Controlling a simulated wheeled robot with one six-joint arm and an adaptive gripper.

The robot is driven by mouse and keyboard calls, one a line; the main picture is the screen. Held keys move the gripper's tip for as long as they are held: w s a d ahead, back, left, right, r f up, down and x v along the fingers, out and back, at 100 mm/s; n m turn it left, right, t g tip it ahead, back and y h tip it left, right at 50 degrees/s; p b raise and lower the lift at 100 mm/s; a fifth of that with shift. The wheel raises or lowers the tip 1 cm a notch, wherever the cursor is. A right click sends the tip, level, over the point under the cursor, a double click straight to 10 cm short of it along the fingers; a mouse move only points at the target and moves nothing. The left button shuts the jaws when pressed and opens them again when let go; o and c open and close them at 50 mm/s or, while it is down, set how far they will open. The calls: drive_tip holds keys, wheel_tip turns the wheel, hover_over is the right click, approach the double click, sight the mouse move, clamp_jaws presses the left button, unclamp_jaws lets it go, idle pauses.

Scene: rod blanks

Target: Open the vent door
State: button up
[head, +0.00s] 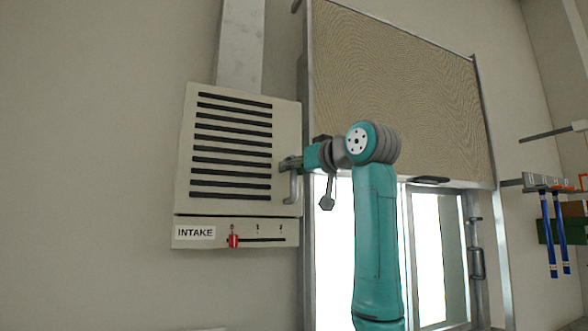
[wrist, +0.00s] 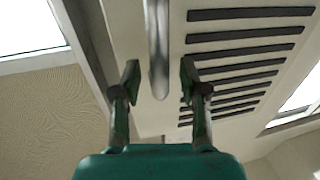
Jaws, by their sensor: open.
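The vent door (head: 235,148) is a cream panel with several dark horizontal slats, on the wall left of centre in the head view. It looks shut. Its grey bar handle (head: 292,188) is on the panel's right edge. In the wrist view the handle (wrist: 158,50) runs down between the two fingers, and the slats (wrist: 245,40) show to its right. My gripper (head: 286,163) is at the handle's upper part. In the wrist view my gripper (wrist: 158,80) is open, with a finger on each side of the handle and gaps between.
Below the door is a strip labelled INTAKE (head: 195,232) with a red slider (head: 233,241) at the left of its slot. A duct (head: 240,45) rises above. A patterned shutter (head: 400,90) and bright window (head: 430,255) stand close to the right. Blue-handled tools (head: 548,235) hang far right.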

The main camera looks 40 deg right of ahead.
drive_tip(key=shift+w, duration=0.3)
clamp_jaws()
